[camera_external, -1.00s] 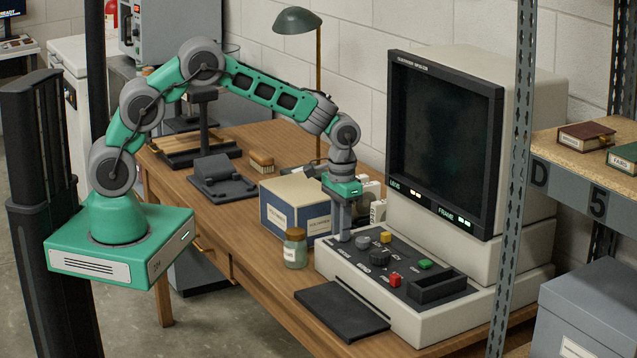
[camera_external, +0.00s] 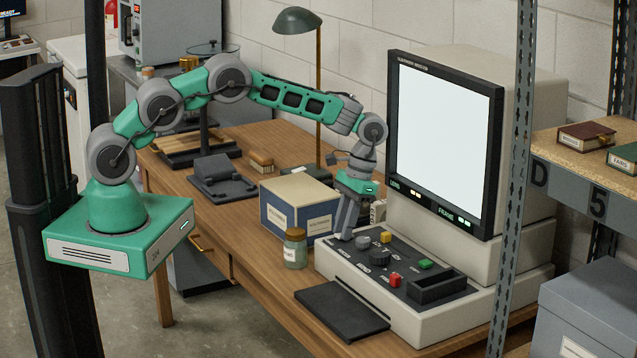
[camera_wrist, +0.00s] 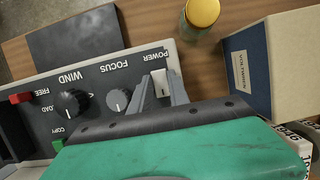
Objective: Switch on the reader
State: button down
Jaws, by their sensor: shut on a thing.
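The reader (camera_external: 455,255) is a cream microfilm machine on the wooden desk, with a dark sloping control panel. Its screen (camera_external: 441,145) is lit plain white. My gripper (camera_external: 346,236) is down at the panel's far left corner, tilted. In the wrist view my gripper's two grey fingers (camera_wrist: 163,88) stand on either side of the white power switch (camera_wrist: 161,82), under the POWER label, shut on it. The switch is hidden by the fingers in the external view. The grey focus knob (camera_wrist: 118,99) and black wind knob (camera_wrist: 73,102) are beside it.
A jar with a yellow lid (camera_external: 295,250) and a cream-and-blue box (camera_external: 298,207) stand close to my gripper. A dark flat pad (camera_external: 342,311) lies before the panel. A metal shelf post (camera_external: 513,180) stands at the right.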

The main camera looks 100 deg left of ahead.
aim_at(339, 235)
jog(key=c, duration=1.2)
grip_release()
jog(key=shift+c, duration=0.2)
notch_tip(339, 235, up, 3)
jog(key=shift+w, duration=0.1)
jog(key=s+d+r+b, duration=0.2)
jog(key=s+d+r, duration=0.1)
jog(key=s+r, duration=0.2)
jog(key=s+d+r+b, duration=0.2)
jog(key=s+d+r, duration=0.1)
jog(key=s+r, duration=0.2)
jog(key=s, duration=0.2)
jog(key=shift+s+d, duration=0.25)
jog(key=shift+s, duration=0.1)
